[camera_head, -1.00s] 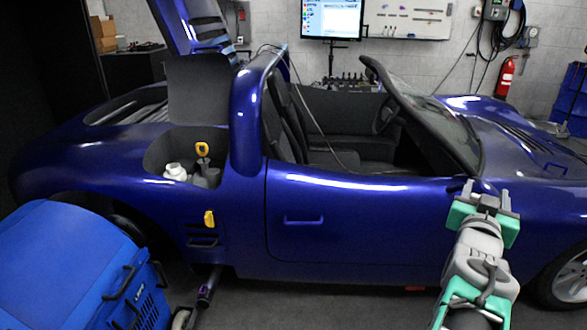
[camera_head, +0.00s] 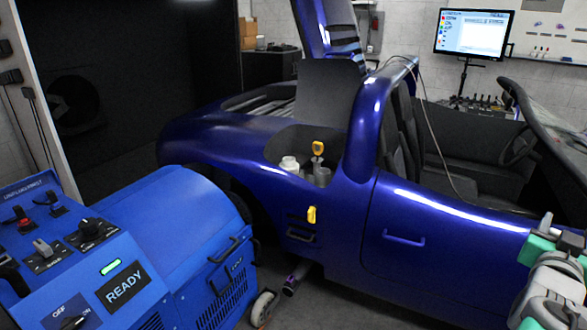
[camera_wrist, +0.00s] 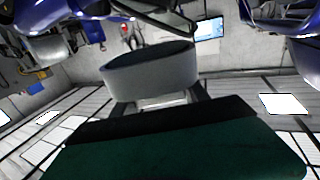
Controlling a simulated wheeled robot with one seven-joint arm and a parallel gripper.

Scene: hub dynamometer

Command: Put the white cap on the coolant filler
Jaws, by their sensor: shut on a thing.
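My gripper (camera_head: 562,236) is at the lower right edge of the head view, partly cut off, beside the car's door. In the wrist view it is shut on a round, pale grey, cup-like piece, which I take to be the white cap (camera_wrist: 150,72). The cap's far side is hidden. A white container with a round neck, which looks like the coolant filler (camera_head: 290,163), stands in the open bay behind the car's seats. My gripper is well to the right of it, apart from it.
A raised dark panel (camera_head: 325,95) backs the bay. The blue car (camera_head: 440,225) lies between. A blue console (camera_head: 165,235) marked READY stands at left.

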